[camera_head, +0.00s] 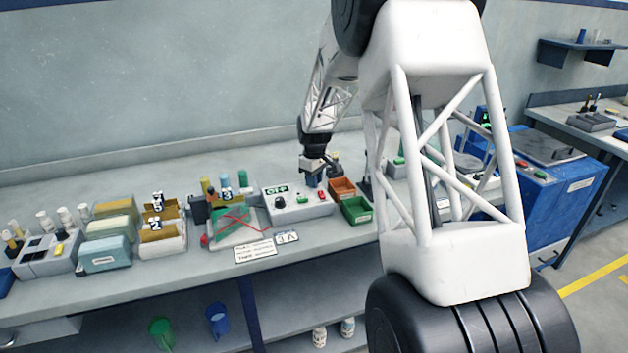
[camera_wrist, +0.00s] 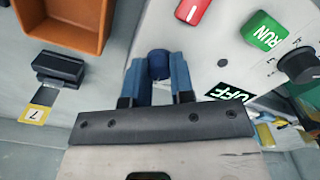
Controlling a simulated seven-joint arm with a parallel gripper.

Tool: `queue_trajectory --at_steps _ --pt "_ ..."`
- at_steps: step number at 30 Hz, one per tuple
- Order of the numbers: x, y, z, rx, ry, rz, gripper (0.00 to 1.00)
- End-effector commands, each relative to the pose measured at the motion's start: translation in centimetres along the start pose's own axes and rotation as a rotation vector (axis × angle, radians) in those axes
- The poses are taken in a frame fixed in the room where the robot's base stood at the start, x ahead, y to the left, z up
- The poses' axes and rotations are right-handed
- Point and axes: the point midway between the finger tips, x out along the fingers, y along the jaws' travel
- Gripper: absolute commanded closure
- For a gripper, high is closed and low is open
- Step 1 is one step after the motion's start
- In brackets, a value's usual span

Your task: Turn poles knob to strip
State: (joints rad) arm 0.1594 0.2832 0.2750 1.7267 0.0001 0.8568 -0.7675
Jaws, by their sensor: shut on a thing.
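The white control box (camera_head: 297,206) stands on the bench, with a black knob (camera_head: 279,202), a green button (camera_head: 302,199) and a red button (camera_head: 321,194) on its sloped face. In the wrist view the black knob (camera_wrist: 301,66) is at the right edge, apart from my fingers. My gripper (camera_wrist: 158,78) has its blue fingers closed around a dark blue round piece (camera_wrist: 159,64) by the box's edge. I cannot read whether this is the poles knob, nor see its pointer. In the head view my gripper (camera_head: 313,179) is low behind the box.
An orange bin (camera_head: 342,187) and a green bin (camera_head: 356,210) stand right of the box. A black piece (camera_wrist: 58,68) with a yellow tag 7 is near the orange bin in the wrist view. An OFF sign (camera_head: 276,189) stands at the box's back. A tray (camera_head: 236,232) lies left.

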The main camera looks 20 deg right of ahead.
Motion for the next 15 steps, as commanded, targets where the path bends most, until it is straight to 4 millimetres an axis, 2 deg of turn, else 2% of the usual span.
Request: queue_trajectory --at_steps 15 --pt "0.0 -0.01 0.11 0.489 -0.001 0.0 1.0"
